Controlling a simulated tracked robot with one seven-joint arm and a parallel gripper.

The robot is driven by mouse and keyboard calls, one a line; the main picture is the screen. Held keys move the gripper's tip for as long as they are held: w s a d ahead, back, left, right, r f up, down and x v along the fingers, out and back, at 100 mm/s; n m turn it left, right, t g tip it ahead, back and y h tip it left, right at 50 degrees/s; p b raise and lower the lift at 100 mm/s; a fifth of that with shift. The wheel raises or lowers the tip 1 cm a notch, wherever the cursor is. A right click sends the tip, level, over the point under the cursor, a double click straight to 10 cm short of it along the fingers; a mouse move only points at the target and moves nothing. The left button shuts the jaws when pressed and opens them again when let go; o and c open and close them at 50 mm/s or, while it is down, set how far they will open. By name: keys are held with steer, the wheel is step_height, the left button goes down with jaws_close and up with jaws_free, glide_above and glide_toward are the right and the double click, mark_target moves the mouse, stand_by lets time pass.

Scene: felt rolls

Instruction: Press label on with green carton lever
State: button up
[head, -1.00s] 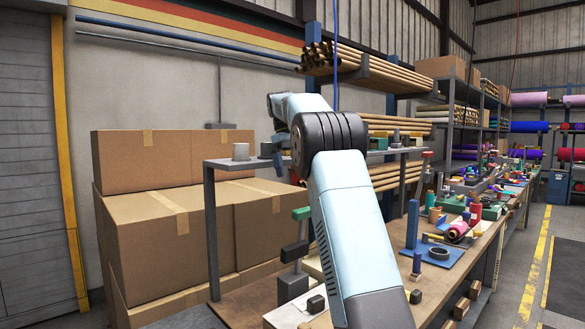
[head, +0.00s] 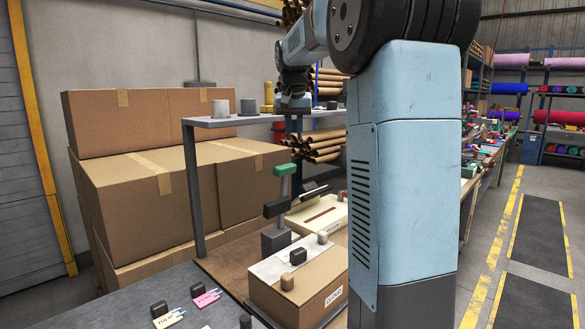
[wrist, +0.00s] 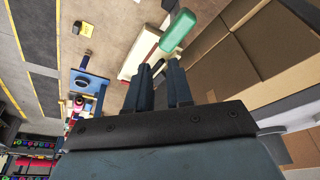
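The green lever handle (head: 287,169) sits on top of a dark upright lever press (head: 276,238), behind an open-topped or pale-topped carton (head: 322,285) with a small printed label (head: 334,297) on its front side. In the wrist view the green handle (wrist: 180,32) lies just beyond my fingertips, apart from them as far as I can tell. My gripper (wrist: 160,66) has a gap between its two fingers and nothing in it. In the head view my gripper (head: 293,98) is above the green handle, near the shelf; its fingers are hard to make out.
A grey shelf (head: 240,121) with small pots stands behind the press. Large stacked cartons (head: 130,200) fill the left. A dark table (head: 205,285) in front holds small tags with knobs. A cream box (head: 322,215) lies right of the press.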

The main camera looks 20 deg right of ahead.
mark_target(292, 167)
steer(key=s+f+m+t, duration=0.1)
steer(key=s+m, duration=0.1)
steer(key=s, duration=0.1)
steer(key=s+f+m+t, duration=0.1)
steer(key=s+m, duration=0.1)
steer(key=s, duration=0.1)
steer(key=s+a+f+m+t, duration=0.1)
steer(key=s+m+t, duration=0.1)
steer(key=s, duration=0.1)
steer(key=shift+f+m+h, duration=0.15)
steer(key=shift+m+h, duration=0.15)
steer(key=shift+h, duration=0.1)
jaws_close()
steer(key=shift+m, duration=0.3)
steer(key=shift+w+d+f, duration=0.1)
steer(key=shift+w+f, duration=1.15)
steer(key=shift+w, duration=0.25)
steer(key=shift+w+d+f, duration=0.1)
steer(key=shift+w+f, duration=1.2)
steer(key=shift+w, duration=0.2)
steer(key=shift+w+f, duration=1.25)
steer(key=shift+w, duration=0.25)
